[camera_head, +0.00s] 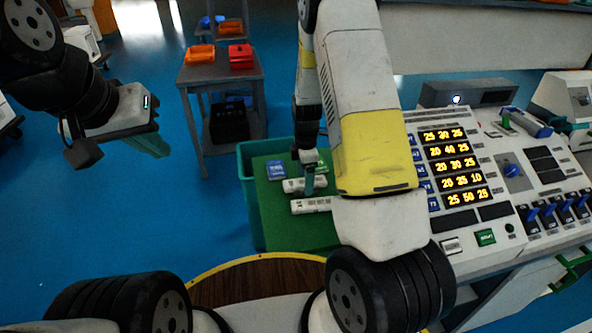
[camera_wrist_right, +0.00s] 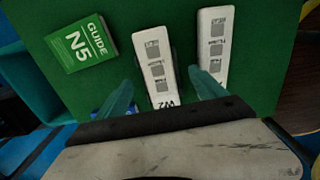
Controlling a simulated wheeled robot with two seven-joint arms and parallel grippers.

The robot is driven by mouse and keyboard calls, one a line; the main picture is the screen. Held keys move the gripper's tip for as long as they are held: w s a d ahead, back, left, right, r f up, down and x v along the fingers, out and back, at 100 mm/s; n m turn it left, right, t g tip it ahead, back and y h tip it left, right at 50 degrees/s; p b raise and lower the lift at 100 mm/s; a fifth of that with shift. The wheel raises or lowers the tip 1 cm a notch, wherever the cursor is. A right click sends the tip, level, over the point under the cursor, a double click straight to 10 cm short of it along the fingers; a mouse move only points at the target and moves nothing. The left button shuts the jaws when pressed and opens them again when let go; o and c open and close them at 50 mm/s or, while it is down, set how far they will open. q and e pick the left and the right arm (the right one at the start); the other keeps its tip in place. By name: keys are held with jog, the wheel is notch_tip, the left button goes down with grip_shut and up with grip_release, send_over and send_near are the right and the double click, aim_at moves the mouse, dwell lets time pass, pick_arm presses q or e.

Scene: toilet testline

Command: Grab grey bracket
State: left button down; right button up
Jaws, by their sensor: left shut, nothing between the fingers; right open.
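Two pale grey-white bars with printed labels lie on a green surface; I cannot tell whether either is the grey bracket. The one marked W2 (camera_wrist_right: 155,62) also shows in the head view (camera_head: 292,186). The other bar (camera_wrist_right: 212,45) lies beside it and shows below it in the head view (camera_head: 312,205). My right gripper (camera_wrist_right: 160,78) is open, its teal fingers on either side of the W2 bar's lower part; contact is unclear. In the head view my right gripper (camera_head: 309,180) hangs over the bars. My left gripper (camera_head: 150,143) is shut and empty, away at the left.
A green guide box marked N5 (camera_wrist_right: 80,45) and a blue box (camera_head: 276,170) lie near the bars on the green surface (camera_head: 270,225). A teal bin wall (camera_head: 249,200) borders it. A control console (camera_head: 490,240) stands at the right. A grey shelf table (camera_head: 215,73) stands behind.

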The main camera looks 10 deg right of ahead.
jog(key=shift+f, duration=0.9)
jog(key=shift+c, duration=0.4)
jog(key=c, duration=1.4)
jog(key=shift+r, duration=0.1)
